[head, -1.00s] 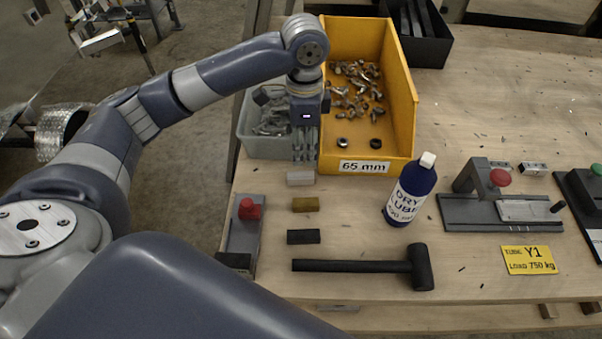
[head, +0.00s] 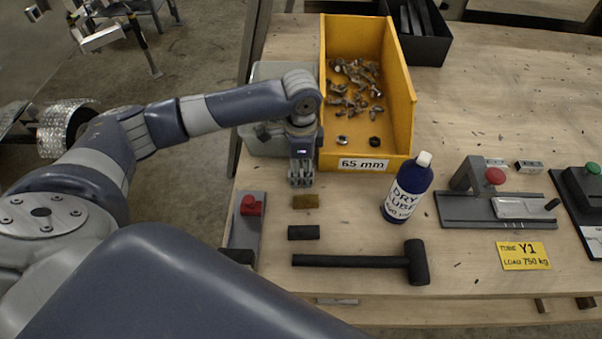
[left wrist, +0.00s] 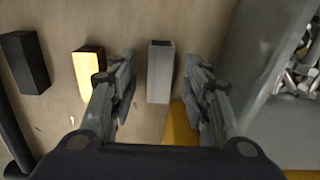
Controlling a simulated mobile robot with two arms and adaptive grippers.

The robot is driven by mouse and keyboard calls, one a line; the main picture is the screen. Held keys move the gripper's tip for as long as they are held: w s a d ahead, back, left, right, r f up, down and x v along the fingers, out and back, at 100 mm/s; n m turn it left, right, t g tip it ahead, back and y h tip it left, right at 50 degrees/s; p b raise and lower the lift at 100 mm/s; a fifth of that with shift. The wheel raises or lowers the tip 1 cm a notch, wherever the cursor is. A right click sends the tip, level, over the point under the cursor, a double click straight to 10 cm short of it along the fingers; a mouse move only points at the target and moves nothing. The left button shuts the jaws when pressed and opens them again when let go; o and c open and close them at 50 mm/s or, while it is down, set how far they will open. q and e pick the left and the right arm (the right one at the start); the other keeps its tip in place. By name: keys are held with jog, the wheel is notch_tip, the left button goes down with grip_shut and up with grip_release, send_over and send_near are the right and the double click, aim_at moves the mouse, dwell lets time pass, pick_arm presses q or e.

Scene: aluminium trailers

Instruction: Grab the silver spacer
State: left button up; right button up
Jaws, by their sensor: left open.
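The silver spacer (left wrist: 160,72) is a small grey block in the left wrist view, standing between the two fingers of my left gripper (left wrist: 158,80) with a gap on each side. In the head view my left gripper (head: 301,180) points down over the spacer's spot and hides it. The fingers are open. A brass spacer (head: 305,202) lies just in front of the gripper and also shows in the left wrist view (left wrist: 88,68). A black spacer (head: 303,233) lies nearer the front, also in the left wrist view (left wrist: 25,62). My right gripper is not in view.
A yellow bin (head: 401,90) of metal parts stands right behind the gripper, with a grey bin (head: 247,142) beside it. A blue lube bottle (head: 408,190), a black mallet (head: 370,262) and a red-knobbed fixture (head: 247,225) stand or lie around the spacers.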

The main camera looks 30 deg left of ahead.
pick_arm(q)
grip_shut()
